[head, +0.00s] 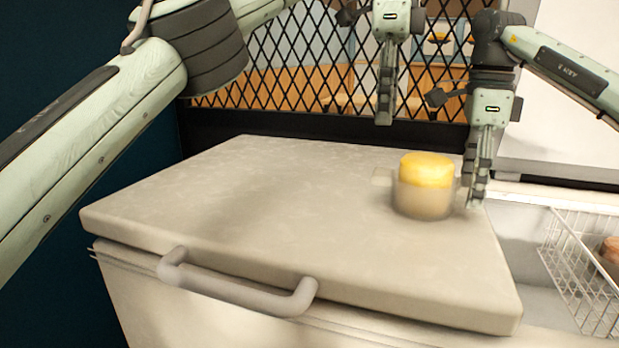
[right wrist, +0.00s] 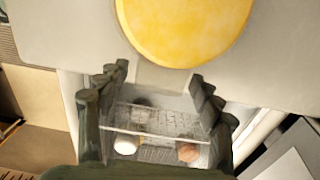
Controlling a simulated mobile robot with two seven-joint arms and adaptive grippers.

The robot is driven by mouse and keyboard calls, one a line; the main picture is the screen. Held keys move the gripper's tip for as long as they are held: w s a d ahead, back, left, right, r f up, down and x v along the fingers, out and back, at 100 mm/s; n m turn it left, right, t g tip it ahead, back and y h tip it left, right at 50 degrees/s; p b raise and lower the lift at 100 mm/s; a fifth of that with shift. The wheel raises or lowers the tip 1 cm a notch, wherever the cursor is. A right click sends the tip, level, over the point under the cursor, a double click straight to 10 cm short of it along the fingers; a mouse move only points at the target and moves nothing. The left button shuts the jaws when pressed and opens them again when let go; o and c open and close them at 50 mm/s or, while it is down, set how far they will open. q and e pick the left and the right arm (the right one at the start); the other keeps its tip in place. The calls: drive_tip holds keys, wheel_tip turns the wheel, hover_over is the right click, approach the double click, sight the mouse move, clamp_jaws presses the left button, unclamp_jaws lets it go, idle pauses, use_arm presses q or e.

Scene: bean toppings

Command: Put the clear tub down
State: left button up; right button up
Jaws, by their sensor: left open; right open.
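The clear tub (head: 424,203) stands upright on the pale lid (head: 250,210) of a chest, near its right side. Its upper part is yellow, and this yellow top also shows in the right wrist view (right wrist: 185,25). A small tab sticks out from the tub on its left. My right gripper (head: 475,195) is open just right of the tub. In the right wrist view another tab (right wrist: 163,76) of the tub reaches toward the space between the open fingers. My left gripper (head: 384,112) is open and empty, above the lid's back edge.
A wire basket (head: 575,265) holding a few items is at the right, lower than the lid. A black lattice (head: 310,60) stands behind the lid. A handle (head: 240,290) is on the chest's front. The lid's left and middle are clear.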

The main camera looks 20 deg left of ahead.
wheel_tip(320, 180, up, 12)
drive_tip(key=shift+f, duration=0.15)
idle(0.6)
